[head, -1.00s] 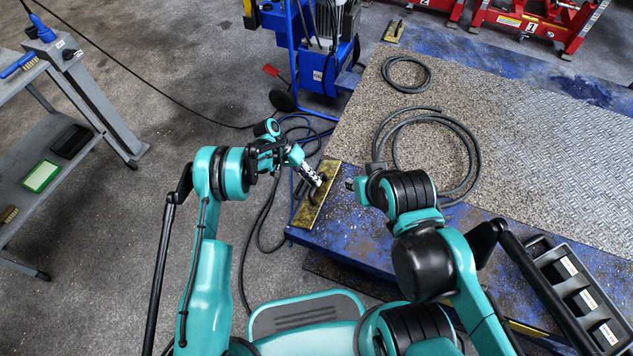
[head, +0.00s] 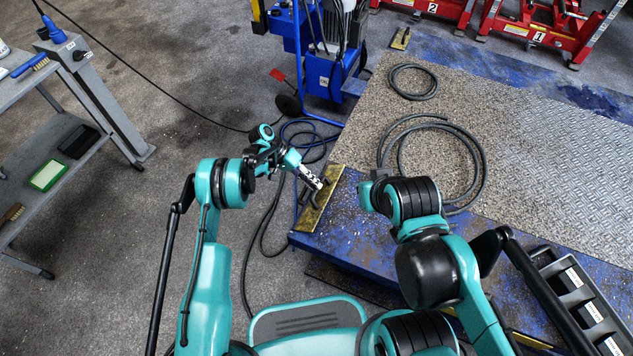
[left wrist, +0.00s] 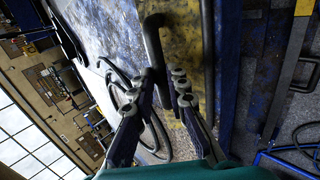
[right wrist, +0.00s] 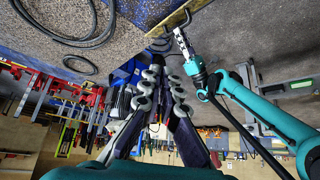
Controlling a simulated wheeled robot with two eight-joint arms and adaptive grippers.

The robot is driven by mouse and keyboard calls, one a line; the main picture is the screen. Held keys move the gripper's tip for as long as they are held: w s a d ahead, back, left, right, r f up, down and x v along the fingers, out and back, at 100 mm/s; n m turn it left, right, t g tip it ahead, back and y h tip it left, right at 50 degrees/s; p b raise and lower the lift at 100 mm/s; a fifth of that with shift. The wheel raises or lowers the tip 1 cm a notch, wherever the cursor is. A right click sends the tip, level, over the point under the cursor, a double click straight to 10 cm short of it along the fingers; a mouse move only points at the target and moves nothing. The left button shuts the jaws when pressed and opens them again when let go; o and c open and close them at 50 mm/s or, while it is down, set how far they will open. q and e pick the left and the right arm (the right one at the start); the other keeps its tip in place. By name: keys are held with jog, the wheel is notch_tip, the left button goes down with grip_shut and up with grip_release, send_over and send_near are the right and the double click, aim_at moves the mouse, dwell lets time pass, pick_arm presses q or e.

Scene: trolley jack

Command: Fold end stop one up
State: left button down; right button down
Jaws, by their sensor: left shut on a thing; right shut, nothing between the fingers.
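The end stop, a worn yellow plate (head: 327,184) with a dark bent handle, is at the near left edge of the blue platform (head: 345,240). Its tilt is hard to judge. My left gripper (head: 317,184) is over the plate, shut on the handle. In the left wrist view the dark handle (left wrist: 153,40) runs between the fingers (left wrist: 170,78), in front of the yellow plate (left wrist: 182,35). My right gripper (right wrist: 162,78) is shut and empty, to the right of the end stop. In the head view its fingers are mostly hidden behind its arm.
A second yellow plate (head: 401,38) is at the platform's far end. Black hoses (head: 480,160) lie coiled on the deck. A blue power unit (head: 325,70) stands behind. A grey bench (head: 90,100) is left, a black tray (head: 580,300) right.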

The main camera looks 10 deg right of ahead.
jog(key=w+m+g, duration=0.1)
jog(key=w+m, duration=0.6)
jog(key=m+g+y, duration=0.2)
jog(key=m+g, duration=0.3)
jog(key=m, duration=1.3)
send_over(328, 187)
jog(key=f, duration=3.2)
jog(key=shift+s+d, duration=0.4)
jog(key=shift+w+a, duration=0.25)
jog(key=shift+a, duration=0.05)
